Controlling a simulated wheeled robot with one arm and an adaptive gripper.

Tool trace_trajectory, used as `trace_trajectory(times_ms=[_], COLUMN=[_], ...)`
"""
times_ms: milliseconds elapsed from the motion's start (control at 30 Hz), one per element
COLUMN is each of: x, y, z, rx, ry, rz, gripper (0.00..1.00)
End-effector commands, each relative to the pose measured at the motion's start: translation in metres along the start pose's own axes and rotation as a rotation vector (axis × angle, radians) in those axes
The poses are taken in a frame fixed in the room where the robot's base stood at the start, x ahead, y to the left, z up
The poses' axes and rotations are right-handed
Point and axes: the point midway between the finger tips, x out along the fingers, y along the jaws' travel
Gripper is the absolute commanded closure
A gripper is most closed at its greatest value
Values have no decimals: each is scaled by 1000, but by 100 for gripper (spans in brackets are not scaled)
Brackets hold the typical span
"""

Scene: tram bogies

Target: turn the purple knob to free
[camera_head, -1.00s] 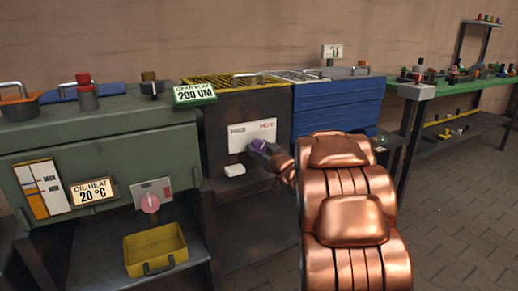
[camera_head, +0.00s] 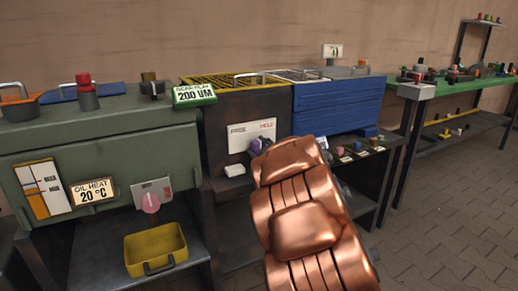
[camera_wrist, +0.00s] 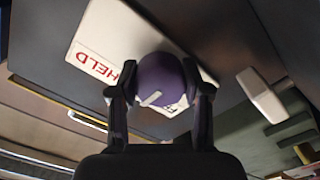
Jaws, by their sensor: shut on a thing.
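The purple knob (camera_wrist: 160,82) sits on a white plate (camera_head: 265,131) on the dark cabinet front. The plate reads FREE on its left and HELD in red on its right in the head view. My gripper (camera_wrist: 158,92) is shut on the knob, one finger on each side. In the wrist view the plate is turned around: HELD is at the left, and FREE is mostly hidden behind the knob and right finger. A white mark on the knob slants toward the lower left there. In the head view my gripper and arm mostly cover the knob.
A white block (camera_head: 235,170) juts from the cabinet just left below the plate. A blue slatted box (camera_head: 338,105) stands at right. A pink knob (camera_head: 151,203) and yellow bin (camera_head: 156,250) are at left. Small coloured items (camera_head: 360,147) line a shelf right of my arm.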

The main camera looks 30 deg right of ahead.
Motion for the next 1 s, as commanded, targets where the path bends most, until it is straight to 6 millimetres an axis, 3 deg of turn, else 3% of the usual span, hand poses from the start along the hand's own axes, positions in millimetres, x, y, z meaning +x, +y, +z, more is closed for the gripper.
trace_trajectory(times_ms=[600,1000], x=[0,0], y=[-1,-1], z=[2,0], rx=[-546,-723], ry=[-1,1], rz=[-3,-3], gripper=[87,87])
